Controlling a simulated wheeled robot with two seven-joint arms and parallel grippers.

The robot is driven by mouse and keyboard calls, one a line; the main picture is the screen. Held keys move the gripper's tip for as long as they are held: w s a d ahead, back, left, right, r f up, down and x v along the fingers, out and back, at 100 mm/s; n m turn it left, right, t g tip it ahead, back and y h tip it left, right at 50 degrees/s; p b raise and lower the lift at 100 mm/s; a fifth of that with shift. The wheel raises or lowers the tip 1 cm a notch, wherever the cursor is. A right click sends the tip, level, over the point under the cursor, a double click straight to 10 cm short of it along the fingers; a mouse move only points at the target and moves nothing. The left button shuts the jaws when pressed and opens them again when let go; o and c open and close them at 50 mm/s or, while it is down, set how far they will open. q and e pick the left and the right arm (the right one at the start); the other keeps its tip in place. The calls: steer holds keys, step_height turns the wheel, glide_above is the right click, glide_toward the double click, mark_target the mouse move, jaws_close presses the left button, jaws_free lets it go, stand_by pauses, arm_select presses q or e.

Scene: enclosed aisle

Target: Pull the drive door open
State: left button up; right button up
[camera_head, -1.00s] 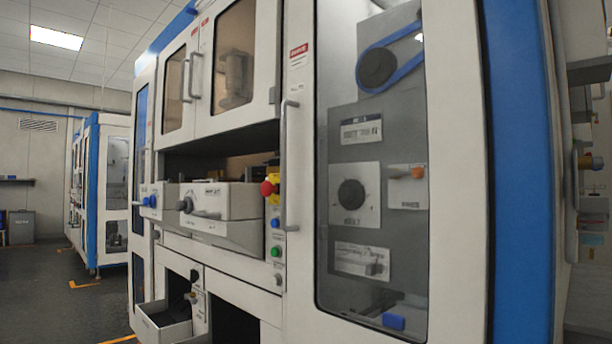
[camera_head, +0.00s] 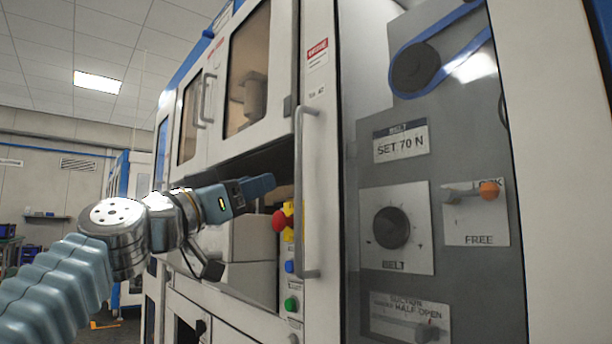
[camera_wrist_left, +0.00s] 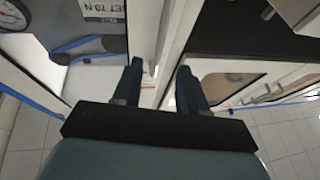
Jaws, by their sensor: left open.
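The drive door (camera_head: 345,60) is the tall white-framed door with a dark clear window on the right of the head view. It looks shut. Its grey vertical bar handle (camera_head: 308,190) stands along the door's left edge. My left gripper (camera_head: 268,185) is left of the handle's middle in the head view, apart from it. The left wrist view shows the left gripper (camera_wrist_left: 160,78) open and empty, with pale frame between its dark fingers. My right gripper is in no frame.
A red stop knob (camera_head: 279,222) with blue and green buttons sits just left of and below the handle. Behind the window are a belt dial (camera_head: 391,228) and a blue belt (camera_head: 440,25). Upper cabinet doors (camera_head: 247,75) stand left, above an open bay.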

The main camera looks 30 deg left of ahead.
mark_target(296, 170)
arm_select(q)
steer(key=p+x, duration=0.7)
steer(key=x, duration=0.5)
steer(key=shift+w, duration=0.4)
arm_select(e)
step_height(296, 170, up, 8)
steer(key=a, duration=0.2)
steer(key=shift+s+f, duration=0.15)
steer(key=shift+s, duration=0.3)
steer(key=shift+a, duration=0.1)
arm_select(q)
jaws_close()
